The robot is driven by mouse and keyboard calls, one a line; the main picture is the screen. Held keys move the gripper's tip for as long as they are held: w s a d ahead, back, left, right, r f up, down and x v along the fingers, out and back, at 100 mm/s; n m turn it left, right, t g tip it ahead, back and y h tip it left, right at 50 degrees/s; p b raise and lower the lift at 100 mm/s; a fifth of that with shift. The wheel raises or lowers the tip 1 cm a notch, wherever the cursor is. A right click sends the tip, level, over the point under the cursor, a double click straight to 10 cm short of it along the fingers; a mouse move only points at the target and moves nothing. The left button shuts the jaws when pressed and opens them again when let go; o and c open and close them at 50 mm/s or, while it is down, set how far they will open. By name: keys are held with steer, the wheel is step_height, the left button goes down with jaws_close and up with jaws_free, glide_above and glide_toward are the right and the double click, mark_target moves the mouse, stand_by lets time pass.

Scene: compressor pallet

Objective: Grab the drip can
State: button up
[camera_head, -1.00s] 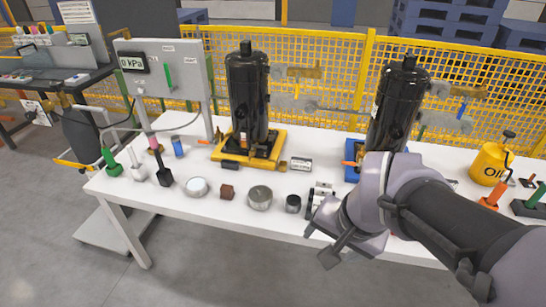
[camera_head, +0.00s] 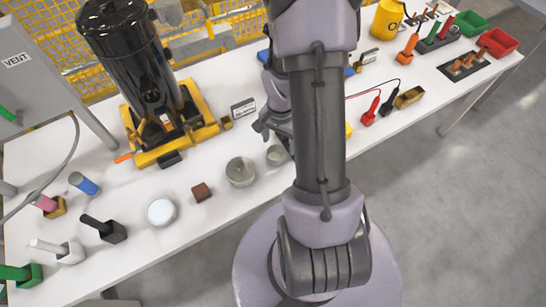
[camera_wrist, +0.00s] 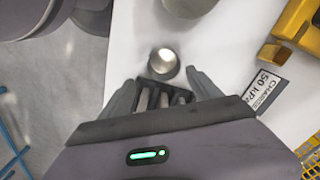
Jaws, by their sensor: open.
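A small round metal can (camera_head: 277,155), which looks like the drip can, stands on the white table near its front edge. In the wrist view the small can (camera_wrist: 164,60) stands just ahead of my fingertips. My gripper (camera_wrist: 163,82) is open, with one finger on each side and no contact visible. A dark block with pale bars (camera_wrist: 162,97) shows between the fingers. In the head view my gripper (camera_head: 266,126) is partly hidden behind my arm, beside the small can.
A larger metal tin (camera_head: 240,171) stands close left of the small can, then a brown cube (camera_head: 201,191) and a white-topped dish (camera_head: 162,211). A label card (camera_head: 243,107) and a black compressor (camera_head: 132,55) on a yellow base stand behind. The table's front edge (camera_head: 226,216) is close.

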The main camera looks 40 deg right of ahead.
mark_target(276, 153)
steer(key=f+b, duration=0.1)
steer(key=f, duration=0.1)
steer(key=f+b, duration=0.1)
steer(key=f, duration=0.1)
steer(key=f+b, duration=0.1)
steer(key=f, duration=0.1)
steer(key=shift+w+a+f, duration=0.35)
steer(key=shift+a+f, duration=0.05)
steer(key=shift+r, duration=0.15)
steer(key=shift+c, duration=0.6)
steer(key=c, duration=1.3)
